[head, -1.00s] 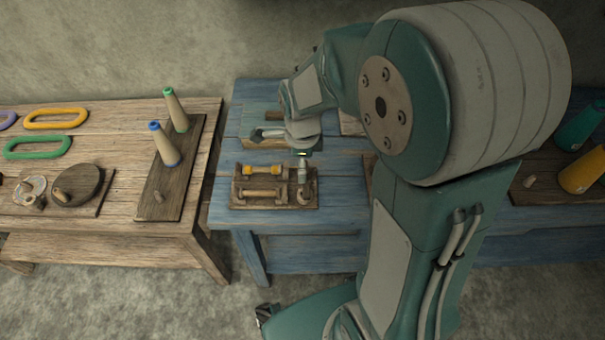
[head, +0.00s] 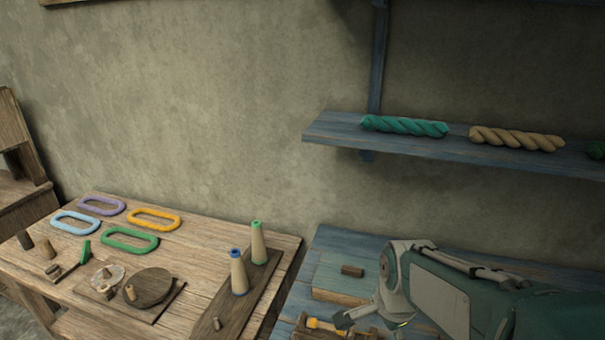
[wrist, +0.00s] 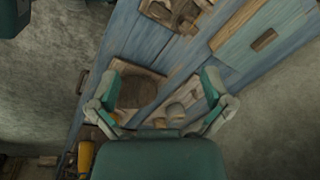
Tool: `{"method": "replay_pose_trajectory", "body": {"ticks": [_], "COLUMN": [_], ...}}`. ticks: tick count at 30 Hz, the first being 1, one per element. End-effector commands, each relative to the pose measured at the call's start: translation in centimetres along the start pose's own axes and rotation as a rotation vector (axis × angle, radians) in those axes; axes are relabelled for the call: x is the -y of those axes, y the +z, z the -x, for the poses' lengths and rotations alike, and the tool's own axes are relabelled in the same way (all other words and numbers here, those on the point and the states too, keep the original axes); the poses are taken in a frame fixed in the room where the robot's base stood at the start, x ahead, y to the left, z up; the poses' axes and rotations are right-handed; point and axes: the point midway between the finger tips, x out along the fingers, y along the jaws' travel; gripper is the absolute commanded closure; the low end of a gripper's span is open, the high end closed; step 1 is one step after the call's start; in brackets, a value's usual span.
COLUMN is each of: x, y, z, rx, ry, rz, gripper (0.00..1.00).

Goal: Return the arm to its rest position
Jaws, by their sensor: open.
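My gripper (wrist: 163,75) shows in the wrist view with its two teal fingers spread wide and nothing between their tips. It hangs above the blue bench (wrist: 145,42). In the head view my teal and grey arm reaches in from the lower right, and its gripper end is at the bottom, partly cut off by the frame. A wooden rack with a yellow spool (head: 322,325) shows just left of it.
A wooden table (head: 190,290) on the left bears several coloured rings, a round dark disc (head: 150,286) and two upright cones (head: 258,243). A blue wall shelf (head: 335,131) holds twisted yarn skeins (head: 404,126). A yellow cone (wrist: 85,158) shows in the wrist view.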

Motion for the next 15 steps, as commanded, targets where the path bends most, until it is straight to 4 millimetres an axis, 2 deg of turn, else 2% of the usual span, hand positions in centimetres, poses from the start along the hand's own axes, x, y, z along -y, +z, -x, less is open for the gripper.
{"method": "replay_pose_trajectory", "body": {"ticks": [1, 6, 15], "x": [-0.7, -2.9, -7.1], "y": [0.2, 0.9, 2.2], "z": [1.4, 4.9, 9.1], "rx": [-0.013, -0.07, -0.226], "ry": [-0.033, -0.112, -0.193], "rz": [0.099, 0.459, 1.048], "gripper": [0.0, 0.0, 0.0]}}
